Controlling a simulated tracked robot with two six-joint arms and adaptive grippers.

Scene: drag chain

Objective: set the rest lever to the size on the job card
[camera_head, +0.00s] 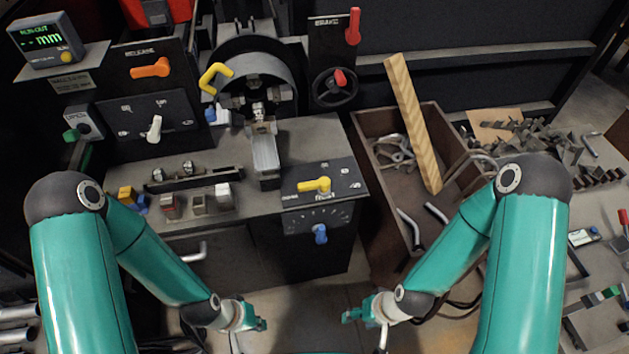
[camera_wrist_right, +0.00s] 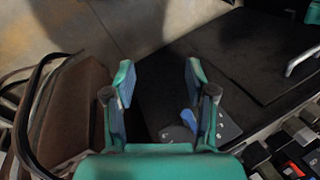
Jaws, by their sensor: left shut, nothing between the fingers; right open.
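A yellow lever (camera_head: 315,185) lies on the sloping front panel. A blue pointer knob (camera_head: 320,234) is below it on a marked dial; a blue knob also shows in the right wrist view (camera_wrist_right: 188,120). A white lever (camera_head: 154,128) points down on the left panel. I cannot make out the job card. My left gripper (camera_head: 262,324) is shut and empty, low before the machine. My right gripper (camera_head: 348,316) is open and empty, apart from the panel; its spread fingers show in the wrist view (camera_wrist_right: 160,75).
An orange lever (camera_head: 150,68) and a red lever (camera_head: 353,27) are higher up. A digital display (camera_head: 47,40) stands top left. A brown bin (camera_head: 369,152) with a wooden bar (camera_head: 413,122) stands right of the machine. The floor between my grippers is clear.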

